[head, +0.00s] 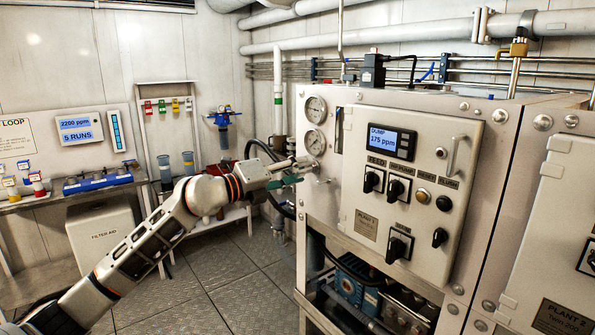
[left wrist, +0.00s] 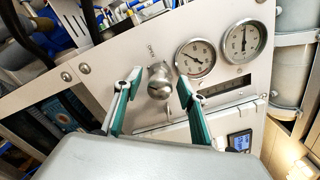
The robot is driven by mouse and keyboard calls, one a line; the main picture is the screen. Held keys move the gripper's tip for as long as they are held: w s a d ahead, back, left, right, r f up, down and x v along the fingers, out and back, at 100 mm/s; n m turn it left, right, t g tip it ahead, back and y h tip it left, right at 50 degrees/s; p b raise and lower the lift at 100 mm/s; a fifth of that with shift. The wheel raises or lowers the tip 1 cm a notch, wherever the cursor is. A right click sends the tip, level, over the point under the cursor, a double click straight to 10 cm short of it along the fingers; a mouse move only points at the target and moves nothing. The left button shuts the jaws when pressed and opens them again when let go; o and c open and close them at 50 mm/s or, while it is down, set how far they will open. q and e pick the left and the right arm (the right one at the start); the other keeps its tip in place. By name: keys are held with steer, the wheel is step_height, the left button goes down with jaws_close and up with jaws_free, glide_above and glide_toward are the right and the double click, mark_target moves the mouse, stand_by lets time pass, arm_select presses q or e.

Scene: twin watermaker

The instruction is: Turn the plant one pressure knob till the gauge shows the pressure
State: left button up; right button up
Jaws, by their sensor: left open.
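The pressure knob (left wrist: 159,86) is a round metal knob on the pale panel in the left wrist view, with small lettering beside it. My left gripper (left wrist: 158,92) is open, with its two green-padded fingers on either side of the knob; no contact shows. In the head view the left gripper (head: 290,176) is at the left side of the plant one cabinet, below two round gauges, an upper one (head: 315,108) and a lower one (head: 314,142). The gauges also show in the left wrist view, one nearer the knob (left wrist: 195,58) and one farther (left wrist: 242,42). Their readings are too small to tell. My right gripper is not in view.
The control door (head: 410,190) has a display reading 175 ppm, several black switches and a handle. A second cabinet (head: 555,230) stands at the right. A bench (head: 60,195) with bottles is at the left. Pipes run along the wall above. Floor is open behind my arm.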

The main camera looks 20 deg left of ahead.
arm_select(q)
steer(key=c, duration=1.1)
steer(key=shift+m, duration=0.3)
